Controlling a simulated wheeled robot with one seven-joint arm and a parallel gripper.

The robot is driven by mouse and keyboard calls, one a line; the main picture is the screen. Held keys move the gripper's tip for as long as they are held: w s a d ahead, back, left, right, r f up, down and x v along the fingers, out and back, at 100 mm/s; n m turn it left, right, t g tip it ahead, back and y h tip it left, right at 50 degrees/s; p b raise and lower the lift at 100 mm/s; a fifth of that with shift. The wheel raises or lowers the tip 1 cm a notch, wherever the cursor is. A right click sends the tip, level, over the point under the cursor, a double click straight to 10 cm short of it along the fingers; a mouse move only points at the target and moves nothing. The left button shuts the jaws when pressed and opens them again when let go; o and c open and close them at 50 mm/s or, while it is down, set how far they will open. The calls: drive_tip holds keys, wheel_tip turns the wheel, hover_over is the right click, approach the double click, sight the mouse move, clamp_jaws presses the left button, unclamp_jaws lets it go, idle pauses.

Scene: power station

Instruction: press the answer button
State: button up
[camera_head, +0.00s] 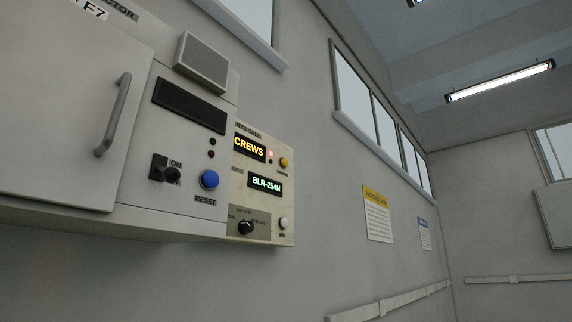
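A cream call panel (268,205) is fixed to the wall left of the picture's middle. Its upper display (249,147) reads "CREWS" in amber and its lower display (265,183) reads "BLR-254N" in pale green. A yellow button (284,162) sits beside the upper display, next to a lit red lamp (271,154). A white button (283,223) sits at the lower right of the panel. The small labels near both buttons are too small to read, so I cannot tell which is the answer button. A dark rotary knob (246,227) sits at the lower left. My gripper is not in view.
A grey cabinet (60,110) with a handle (113,114) stands out from the wall at left. Beside it are a blue RESET button (209,179) and a black ON switch (165,172). A rail (390,301) runs low along the wall. Space before the panel looks clear.

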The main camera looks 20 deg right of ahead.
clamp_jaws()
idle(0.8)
